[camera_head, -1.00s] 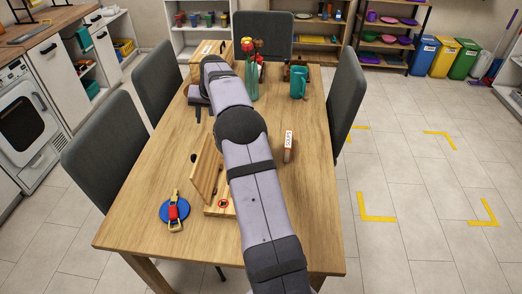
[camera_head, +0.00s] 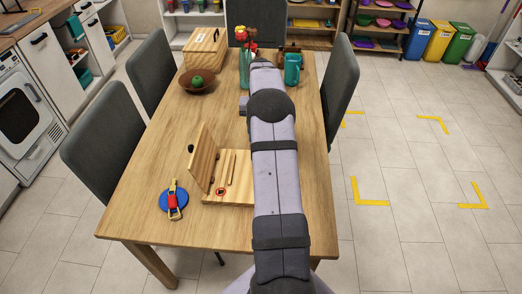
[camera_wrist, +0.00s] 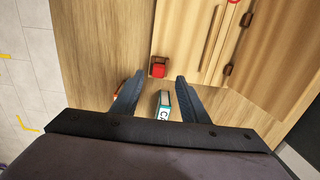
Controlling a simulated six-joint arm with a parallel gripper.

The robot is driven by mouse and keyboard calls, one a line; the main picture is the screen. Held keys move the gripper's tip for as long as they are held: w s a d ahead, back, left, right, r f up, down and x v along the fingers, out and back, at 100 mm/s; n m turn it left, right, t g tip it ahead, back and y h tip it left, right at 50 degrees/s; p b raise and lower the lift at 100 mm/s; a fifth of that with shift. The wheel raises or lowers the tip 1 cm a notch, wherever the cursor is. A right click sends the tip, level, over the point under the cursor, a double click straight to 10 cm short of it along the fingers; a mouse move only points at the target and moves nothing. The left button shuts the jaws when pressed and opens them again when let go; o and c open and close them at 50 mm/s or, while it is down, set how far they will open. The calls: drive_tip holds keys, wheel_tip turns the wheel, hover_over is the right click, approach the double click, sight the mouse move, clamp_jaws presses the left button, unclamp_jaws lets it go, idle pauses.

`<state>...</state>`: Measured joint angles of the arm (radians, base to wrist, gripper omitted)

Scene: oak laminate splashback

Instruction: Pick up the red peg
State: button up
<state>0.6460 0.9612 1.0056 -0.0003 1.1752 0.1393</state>
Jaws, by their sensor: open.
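In the wrist view, a small red block (camera_wrist: 158,71), which looks like the red peg, is at the edge of a wooden board (camera_wrist: 185,45). My gripper (camera_wrist: 159,82) is open, its two dark fingers apart. The red block lies just beyond the fingertips, roughly midway between them, and nothing is gripped. In the head view my arm hides the red block and most of the gripper. The wooden board there is part of an open hinged wooden box (camera_head: 238,190) with a slot and a red ring mark (camera_head: 221,191).
A teal and white labelled item (camera_wrist: 164,105) shows between the fingers, and an orange item is partly behind the left finger.

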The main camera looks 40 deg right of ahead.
drive_tip(key=shift+d+f+p, duration=0.2)
drive_tip(key=shift+f+p, duration=1)
drive_tip(key=shift+f, duration=1.4)
clamp_jaws()
